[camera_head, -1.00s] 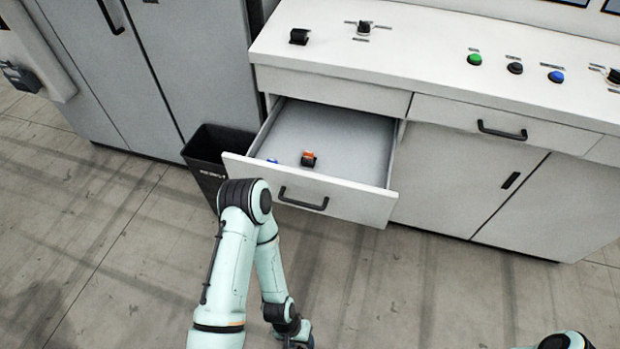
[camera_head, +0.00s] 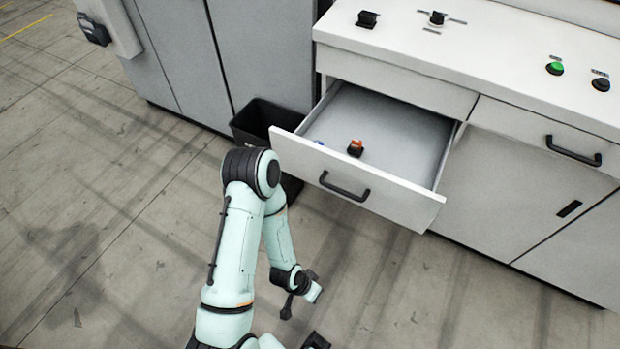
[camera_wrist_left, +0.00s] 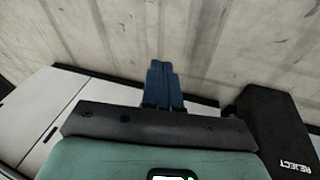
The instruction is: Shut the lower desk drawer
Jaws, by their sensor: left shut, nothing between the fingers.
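The lower desk drawer (camera_head: 400,203) is pulled well out from the white desk, below a closed panel. Its front has a dark bar handle (camera_head: 343,188). A small orange-and-black piece (camera_head: 355,148) and a blue piece lie inside. My left arm is in front of the drawer's left end in the head view, bent downward. My left gripper (camera_wrist_left: 161,70) shows in the wrist view with its blue fingers shut and empty, pointing over bare floor. In the head view its fingertips are hard to make out. I see no right gripper.
A black reject bin (camera_head: 262,118) stands left of the drawer, against grey cabinets (camera_head: 170,50); it also shows in the wrist view (camera_wrist_left: 275,125). Buttons and switches sit on the desktop (camera_head: 490,50). A closed drawer and cupboard doors are at right. The floor in front is clear.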

